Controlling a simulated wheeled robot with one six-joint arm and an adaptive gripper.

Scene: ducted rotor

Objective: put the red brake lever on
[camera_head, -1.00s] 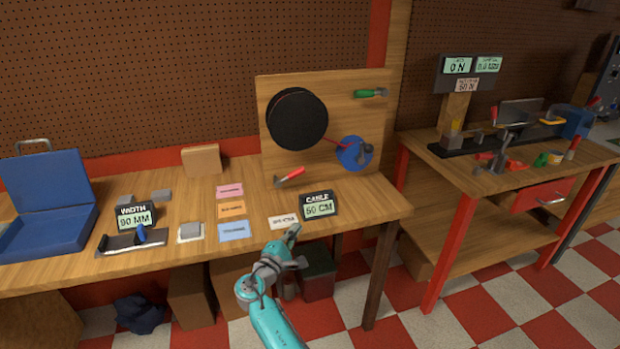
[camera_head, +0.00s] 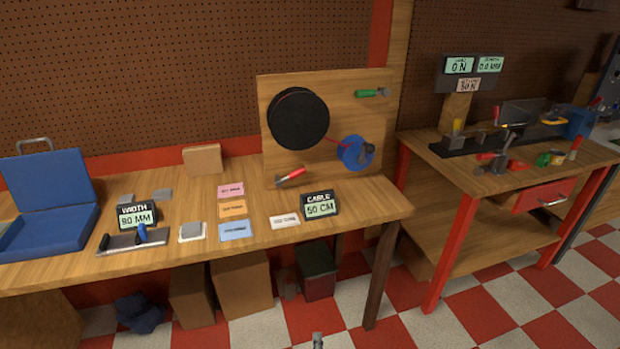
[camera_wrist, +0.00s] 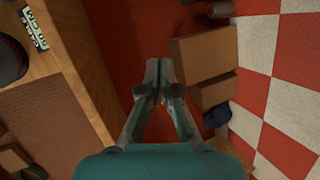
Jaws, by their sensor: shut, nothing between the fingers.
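A lever with a red handle (camera_head: 291,177), seemingly the red brake lever, is at the lower part of the upright wooden board (camera_head: 335,90). I cannot tell if it is fixed there. A large black disc (camera_head: 298,118) and a blue disc (camera_head: 355,152) are on the same board, with a thin red line between them. A lever with a green handle (camera_head: 372,93) is at the upper right of the board. My gripper (camera_wrist: 160,80) is shut and empty, in front of the bench and away from the board. Only a small grey tip of it shows at the bottom of the head view (camera_head: 318,340).
Coloured cards, a white card (camera_head: 285,221), a width display (camera_head: 135,215) and a blue case (camera_head: 45,195) are on the bench. Boxes (camera_head: 240,285) stand underneath. A second bench (camera_head: 480,165) is at the right.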

